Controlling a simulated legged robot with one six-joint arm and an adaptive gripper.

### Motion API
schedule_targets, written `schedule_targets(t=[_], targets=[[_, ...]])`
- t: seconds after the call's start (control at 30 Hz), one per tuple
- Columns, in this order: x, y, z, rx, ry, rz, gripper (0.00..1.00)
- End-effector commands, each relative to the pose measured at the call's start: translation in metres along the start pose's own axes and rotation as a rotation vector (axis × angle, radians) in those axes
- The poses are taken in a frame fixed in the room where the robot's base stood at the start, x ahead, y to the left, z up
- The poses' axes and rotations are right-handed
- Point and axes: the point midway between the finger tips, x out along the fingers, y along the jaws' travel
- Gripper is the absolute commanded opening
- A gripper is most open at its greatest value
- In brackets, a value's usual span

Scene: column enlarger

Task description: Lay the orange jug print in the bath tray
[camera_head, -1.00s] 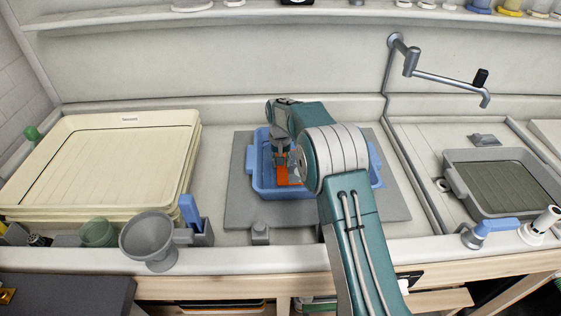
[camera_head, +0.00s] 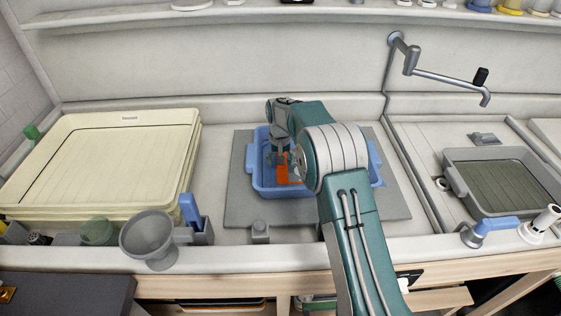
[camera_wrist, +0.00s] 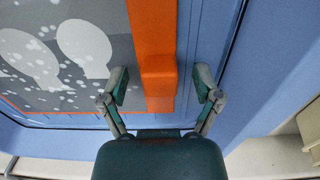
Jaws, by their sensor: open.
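The orange jug print (camera_wrist: 150,45) lies in the blue bath tray (camera_wrist: 210,30); the wrist view shows its orange border, a raised orange block and a grey picture with pale rounded shapes. In the head view part of the orange print (camera_head: 283,174) shows inside the blue tray (camera_head: 262,192), with the rest behind my arm. My gripper (camera_wrist: 161,88) is open, its two fingers on either side of the orange block with gaps between. In the head view my gripper (camera_head: 280,158) points down into the tray.
A stack of cream trays (camera_head: 110,165) stands at the left. A grey funnel (camera_head: 155,238) and green cup (camera_head: 98,232) are at the front left. A grey tray (camera_head: 510,180) sits in the right sink, below a wall-mounted swing tap (camera_head: 440,78).

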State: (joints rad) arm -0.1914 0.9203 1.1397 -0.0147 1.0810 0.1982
Motion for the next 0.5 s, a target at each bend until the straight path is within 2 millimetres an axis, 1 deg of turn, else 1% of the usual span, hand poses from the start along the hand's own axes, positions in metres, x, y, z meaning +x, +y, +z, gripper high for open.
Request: schedule_targets(t=[0.5], targets=[[-0.016, 0.0, 0.0, 0.0, 0.001, 0.0, 0.82]])
